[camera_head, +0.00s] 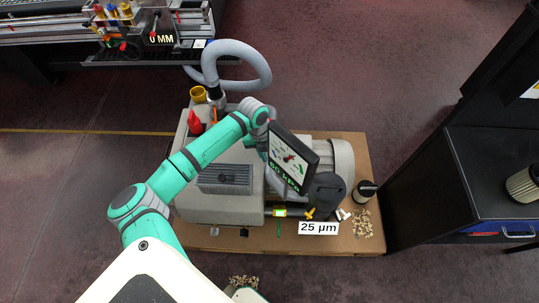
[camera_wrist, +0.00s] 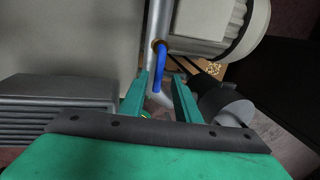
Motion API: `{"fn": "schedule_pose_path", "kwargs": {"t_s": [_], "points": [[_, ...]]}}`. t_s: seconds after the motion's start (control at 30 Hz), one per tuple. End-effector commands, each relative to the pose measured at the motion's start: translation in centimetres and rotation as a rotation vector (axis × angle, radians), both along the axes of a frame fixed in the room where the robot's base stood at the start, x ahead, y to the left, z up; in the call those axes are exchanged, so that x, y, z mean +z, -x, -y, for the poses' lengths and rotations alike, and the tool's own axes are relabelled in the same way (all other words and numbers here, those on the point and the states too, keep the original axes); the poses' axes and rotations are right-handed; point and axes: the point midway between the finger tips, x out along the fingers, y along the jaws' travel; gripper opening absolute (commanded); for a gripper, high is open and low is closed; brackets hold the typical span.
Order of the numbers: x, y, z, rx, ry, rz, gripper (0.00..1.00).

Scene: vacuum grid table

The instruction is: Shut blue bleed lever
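The blue bleed lever (camera_wrist: 158,68) shows in the wrist view, fixed at a small brass fitting on a grey pipe (camera_wrist: 158,22). It points down the picture from the fitting, toward my gripper. My gripper (camera_wrist: 161,76) is open, with one green finger on each side of the lever's lower part in the picture. A gap shows on both sides, and I see no contact. How deep the lever sits between the fingers is hard to tell. In the head view the lever is hidden, and my gripper is mostly hidden behind the dark display.
The pump machine (camera_head: 222,208) stands on a brown board (camera_head: 362,165). A dark display (camera_head: 293,158) stands over it beside my arm. A ribbed motor housing (camera_wrist: 225,25) and a dark round part (camera_wrist: 222,105) lie close to the right of my fingers. A dark cabinet (camera_head: 480,150) stands right.

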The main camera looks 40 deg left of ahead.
Motion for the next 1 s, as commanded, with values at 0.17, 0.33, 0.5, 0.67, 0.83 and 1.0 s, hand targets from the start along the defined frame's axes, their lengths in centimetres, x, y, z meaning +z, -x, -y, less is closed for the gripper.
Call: {"fn": "schedule_pose_path", "kwargs": {"t_s": [0.17,0.33,0.5,0.67,0.83,1.0], "points": [[0.2,0.0,0.0,-0.002,0.000,-0.001,0.29],[1.9,0.0,-0.1,-0.007,-0.002,-0.001,0.29],[5.1,0.5,-1.0,0.000,-0.004,0.000,0.29],[7.8,0.8,-1.6,0.003,-0.002,0.000,0.29],[9.8,1.0,-1.8,0.004,-0.001,-0.002,0.29],[10.5,1.0,-1.8,0.002,-0.001,-0.001,0.29]]}}
